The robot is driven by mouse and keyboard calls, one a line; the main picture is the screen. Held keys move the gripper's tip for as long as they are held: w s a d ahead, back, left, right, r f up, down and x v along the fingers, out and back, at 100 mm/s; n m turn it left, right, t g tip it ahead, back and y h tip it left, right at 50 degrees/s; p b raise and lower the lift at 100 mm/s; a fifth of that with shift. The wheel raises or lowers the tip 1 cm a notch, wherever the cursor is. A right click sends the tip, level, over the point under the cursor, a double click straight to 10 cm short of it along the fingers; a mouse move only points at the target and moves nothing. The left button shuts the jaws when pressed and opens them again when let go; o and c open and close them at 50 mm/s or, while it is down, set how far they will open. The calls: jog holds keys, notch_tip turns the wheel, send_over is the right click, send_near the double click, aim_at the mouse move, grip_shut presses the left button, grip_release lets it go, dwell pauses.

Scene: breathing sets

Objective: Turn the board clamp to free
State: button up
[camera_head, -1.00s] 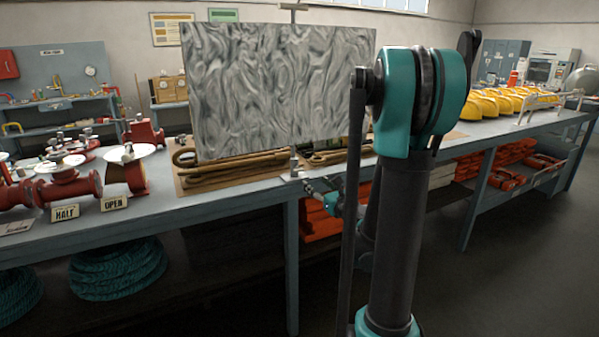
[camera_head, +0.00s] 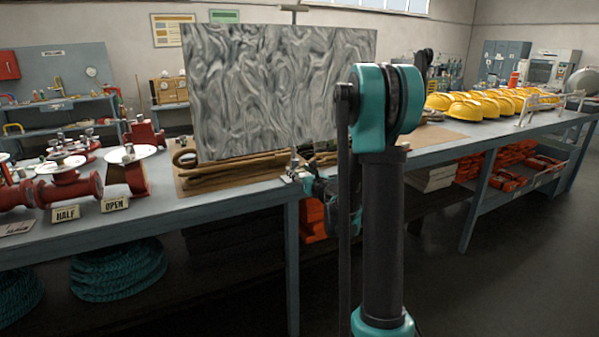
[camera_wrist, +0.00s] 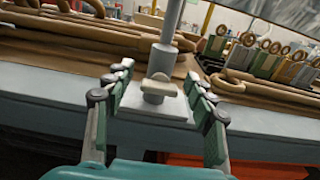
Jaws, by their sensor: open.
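The board clamp (camera_wrist: 158,90) is a small pale T-shaped knob on a light plate at the foot of a grey post (camera_wrist: 167,45), at the bench's front edge. In the head view the clamp area (camera_head: 292,178) sits just below the grey swirl-patterned board (camera_head: 270,90). My gripper (camera_wrist: 157,80) is open, with its fingers on either side of the knob in the wrist view. I cannot tell whether either finger touches it. In the head view my gripper (camera_head: 308,178) is at the bench edge, partly hidden by my arm.
Coiled brown ropes (camera_head: 225,174) lie behind the clamp. Red valves (camera_head: 70,188) stand on the bench (camera_head: 190,208) at left, by HALF and OPEN labels. Yellow helmets (camera_head: 470,106) sit at right. Orange items (camera_head: 312,215) lie under the bench.

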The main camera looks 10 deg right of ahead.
jog(key=c, duration=1.2)
jog(key=shift+o, duration=0.2)
jog(key=shift+n, duration=0.8)
jog(key=o, duration=1.2)
jog(key=shift+c, duration=0.2)
jog(key=shift+s, duration=0.1)
jog(key=v, duration=1.2)
